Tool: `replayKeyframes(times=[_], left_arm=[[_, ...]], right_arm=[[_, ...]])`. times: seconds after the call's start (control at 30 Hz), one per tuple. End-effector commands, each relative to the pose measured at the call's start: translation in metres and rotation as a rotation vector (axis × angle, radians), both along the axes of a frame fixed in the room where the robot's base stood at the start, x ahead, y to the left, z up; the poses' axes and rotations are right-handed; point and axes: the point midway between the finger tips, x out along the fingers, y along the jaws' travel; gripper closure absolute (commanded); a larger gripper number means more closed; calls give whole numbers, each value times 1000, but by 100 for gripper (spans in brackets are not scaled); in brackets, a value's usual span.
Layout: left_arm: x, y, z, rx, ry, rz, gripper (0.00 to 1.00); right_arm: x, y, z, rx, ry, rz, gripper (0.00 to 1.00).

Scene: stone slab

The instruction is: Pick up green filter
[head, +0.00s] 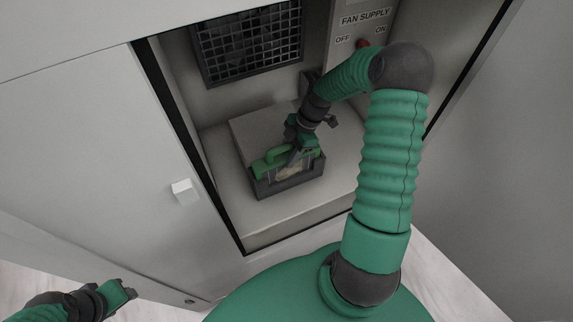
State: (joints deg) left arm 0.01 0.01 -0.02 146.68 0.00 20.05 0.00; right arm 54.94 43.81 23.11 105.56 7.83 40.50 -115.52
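The green filter (268,165) sits in a dark open-topped holder (290,184) on a light slab inside the cabinet. It has a raised green handle on top. My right gripper (300,154) reaches down onto the right part of the filter and hides some of it. Its fingers blend with the green parts, so I cannot tell whether they are closed on it. My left gripper (126,291) is at the lower left, outside the cabinet, far from the filter. Its fingers are small and seen at an angle.
A mesh vent (248,42) is in the cabinet's back wall. A fan supply panel (360,30) with a red switch is close to my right forearm. The cabinet door (90,150) with a white knob (183,191) is at left. The cabinet's side walls bound the space.

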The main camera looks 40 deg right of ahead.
Motion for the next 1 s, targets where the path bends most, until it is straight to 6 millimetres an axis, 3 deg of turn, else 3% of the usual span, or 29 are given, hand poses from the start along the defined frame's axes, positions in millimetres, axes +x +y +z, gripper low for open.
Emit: replayKeyframes(times=[0.03, 0.2, 1.0], left_arm=[[0, 0, 0, 0, 0, 0, 58], [0, 0, 0, 0, 0, 0, 58], [0, 0, 0, 0, 0, 0, 58]], right_arm=[[0, 1, -1, 5, 1, 2, 81], [0, -3, -3, 13, 2, 1, 100], [-1, -5, -4, 9, 4, 0, 100]])
